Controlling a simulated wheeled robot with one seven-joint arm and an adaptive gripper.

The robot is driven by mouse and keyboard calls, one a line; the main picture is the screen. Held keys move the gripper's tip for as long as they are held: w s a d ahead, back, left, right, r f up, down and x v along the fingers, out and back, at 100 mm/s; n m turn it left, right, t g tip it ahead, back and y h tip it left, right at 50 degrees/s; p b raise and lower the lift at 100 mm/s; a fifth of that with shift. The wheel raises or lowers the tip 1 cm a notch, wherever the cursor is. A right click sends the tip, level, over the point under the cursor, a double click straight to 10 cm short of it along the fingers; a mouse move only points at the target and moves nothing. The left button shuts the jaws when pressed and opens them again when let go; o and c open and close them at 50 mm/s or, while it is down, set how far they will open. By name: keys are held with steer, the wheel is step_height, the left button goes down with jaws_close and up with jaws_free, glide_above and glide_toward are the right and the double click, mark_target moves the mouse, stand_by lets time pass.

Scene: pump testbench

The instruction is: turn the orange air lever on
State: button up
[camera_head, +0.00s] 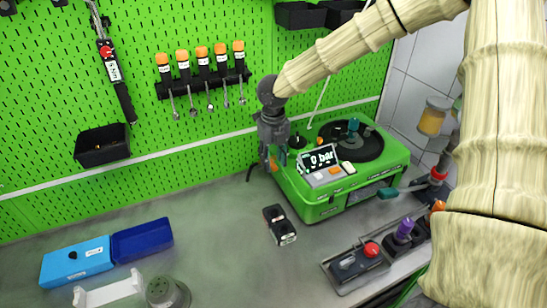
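The green pump testbench (322,210) stands on the bench at centre right, with a tilted display (319,158) reading "0 bar". A small orange part (273,163), which looks like the air lever, shows at its left rear side, partly hidden by my gripper. My gripper (258,172) points down just left of this orange part, fingertips by the testbench's left edge. No held object shows. I cannot tell whether the fingers touch the lever or how far apart they are.
A small black and red device (280,225) lies before the testbench. A control box with a red button (372,249) sits at right front. Blue boxes (107,249) lie at left. Orange-handled screwdrivers (202,68) hang on the green pegboard (50,130).

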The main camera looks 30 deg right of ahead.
steer(key=shift+w+f, duration=0.2)
steer(key=shift+f, duration=0.3)
steer(key=shift+s, duration=0.15)
jaws_close()
